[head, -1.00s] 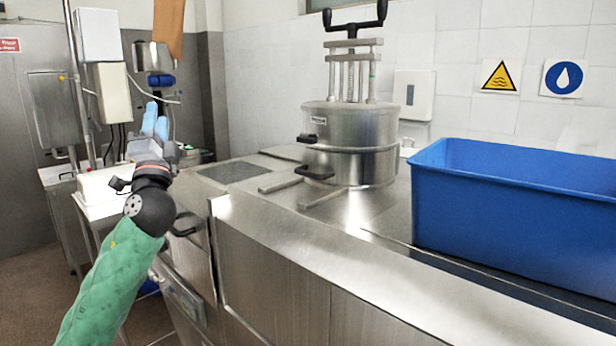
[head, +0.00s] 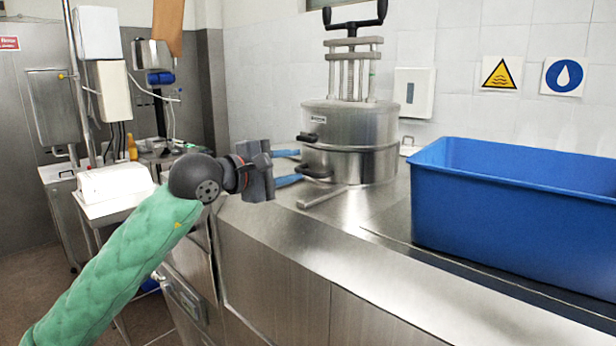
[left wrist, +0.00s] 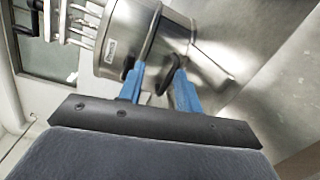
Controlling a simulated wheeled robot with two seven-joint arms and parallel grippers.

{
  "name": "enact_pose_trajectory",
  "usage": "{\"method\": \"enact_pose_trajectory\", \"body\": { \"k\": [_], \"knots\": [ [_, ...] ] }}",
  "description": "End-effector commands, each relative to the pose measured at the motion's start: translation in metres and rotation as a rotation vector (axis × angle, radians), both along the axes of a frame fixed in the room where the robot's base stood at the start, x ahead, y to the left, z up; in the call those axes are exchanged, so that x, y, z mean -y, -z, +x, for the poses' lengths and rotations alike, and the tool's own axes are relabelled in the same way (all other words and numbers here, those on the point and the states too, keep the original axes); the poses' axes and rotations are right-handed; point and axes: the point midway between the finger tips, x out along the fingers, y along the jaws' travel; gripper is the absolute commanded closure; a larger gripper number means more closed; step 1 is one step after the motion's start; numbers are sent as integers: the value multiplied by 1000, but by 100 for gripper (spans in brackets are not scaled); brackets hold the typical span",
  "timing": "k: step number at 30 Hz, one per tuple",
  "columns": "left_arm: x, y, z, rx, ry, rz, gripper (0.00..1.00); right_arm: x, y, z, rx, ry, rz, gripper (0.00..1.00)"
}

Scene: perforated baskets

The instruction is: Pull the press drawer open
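The press (head: 350,130) is a steel cylinder with a screw and crank on top, standing on the steel counter. Its lower section, apparently the drawer (head: 357,166), has a dark handle (head: 316,172) on its left side. A second dark handle (head: 307,137) sits on the upper section. My left gripper (head: 298,166) is open, its blue fingers spread and pointing at the lower handle. In the left wrist view the lower handle (left wrist: 168,80) shows between the fingertips (left wrist: 160,78); I cannot tell whether they touch it. My right gripper is not in view.
A large blue bin (head: 510,220) stands on the counter to the right of the press. A flat metal bar (head: 322,197) lies on the counter in front of the press. A white box (head: 115,182) is on a side table at the left.

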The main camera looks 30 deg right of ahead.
Motion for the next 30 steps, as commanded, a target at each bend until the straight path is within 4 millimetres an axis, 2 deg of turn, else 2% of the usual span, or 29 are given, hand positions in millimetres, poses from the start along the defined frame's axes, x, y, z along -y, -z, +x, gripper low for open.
{"method": "enact_pose_trajectory", "body": {
  "k": [4,11,30],
  "knots": [
    [-5,20,11,123,-44,142,66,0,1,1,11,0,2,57],
    [-4,27,16,173,-53,199,66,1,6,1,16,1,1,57],
    [55,39,35,167,-52,195,66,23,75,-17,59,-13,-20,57]
  ]
}}
